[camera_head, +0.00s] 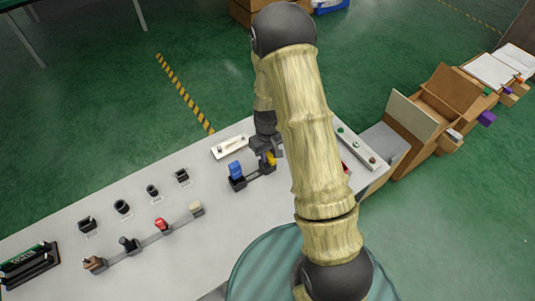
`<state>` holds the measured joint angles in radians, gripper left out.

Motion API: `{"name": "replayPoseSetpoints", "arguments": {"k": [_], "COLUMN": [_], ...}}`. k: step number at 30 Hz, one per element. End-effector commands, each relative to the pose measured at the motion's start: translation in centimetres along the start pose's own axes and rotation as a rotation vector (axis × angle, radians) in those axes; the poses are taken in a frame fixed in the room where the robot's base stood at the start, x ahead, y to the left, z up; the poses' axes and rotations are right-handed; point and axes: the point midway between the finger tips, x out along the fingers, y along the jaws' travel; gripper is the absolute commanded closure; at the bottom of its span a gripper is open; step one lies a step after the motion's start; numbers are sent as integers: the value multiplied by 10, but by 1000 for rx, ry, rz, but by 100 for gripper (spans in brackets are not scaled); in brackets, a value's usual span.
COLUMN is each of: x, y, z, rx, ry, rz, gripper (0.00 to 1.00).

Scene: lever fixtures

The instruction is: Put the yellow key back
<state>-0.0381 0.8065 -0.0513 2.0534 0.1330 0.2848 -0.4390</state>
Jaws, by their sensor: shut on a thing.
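The yellow key (270,158) shows as a small yellow piece at the fingers of my gripper (267,155). My gripper points down over the table and is shut on the yellow key. Just below and to the left is a dark base (254,177), with a blue piece (235,170) standing upright at its left end. The yellow key is at or just above the right end of this base; I cannot tell whether it touches. My gripper and arm hide part of the key and the area to the right.
The grey table (190,245) carries a row of lever fixtures, including a red-topped one (161,224), and several black sockets (122,206). A white plate (229,146) lies behind the base. A strip with buttons (357,146) is at the right. Cardboard boxes (420,118) stand beyond.

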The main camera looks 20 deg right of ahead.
Motion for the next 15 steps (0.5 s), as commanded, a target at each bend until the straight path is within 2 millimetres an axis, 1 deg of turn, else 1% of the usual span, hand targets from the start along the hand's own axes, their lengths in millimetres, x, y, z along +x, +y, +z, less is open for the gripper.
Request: {"name": "replayPoseSetpoints", "arguments": {"k": [3,10,13,14,15], "x": [7,7,10,10,10], "y": [0,0,0,0,0], "z": [0,0,0,0,0], "rx": [0,0,0,0,0], "ry": [1,2,1,1,1], "rz": [0,0,0,0,0], "gripper": [100,100,100,79,71]}}
